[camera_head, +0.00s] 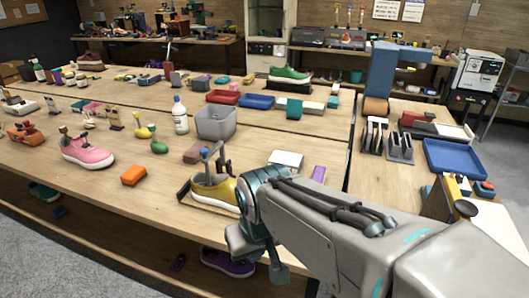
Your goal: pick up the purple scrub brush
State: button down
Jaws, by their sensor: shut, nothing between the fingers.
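A small purple block-like object (318,173) lies on the near table, just right of a white box (286,160). It may be the purple scrub brush; bristles are not visible at this size. My arm reaches in from the lower right. My gripper (258,256) points down at the table's front edge, left of and nearer than the purple object, and apart from it. The gripper is shut and empty. Its fingertips are small and partly hidden by the wrist.
A yellow sneaker (216,189) stands close beside my gripper. A grey bin (215,122), an orange block (134,175) and a pink sneaker (87,151) are to the left. A blue tray (455,158) is on the right table. A purple sneaker (228,263) sits below the tabletop.

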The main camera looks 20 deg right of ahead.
aim_at(319, 173)
jog(key=z, duration=2.95)
jog(key=k, duration=0.95)
jog(key=u, duration=1.1)
jog(key=i, duration=0.95)
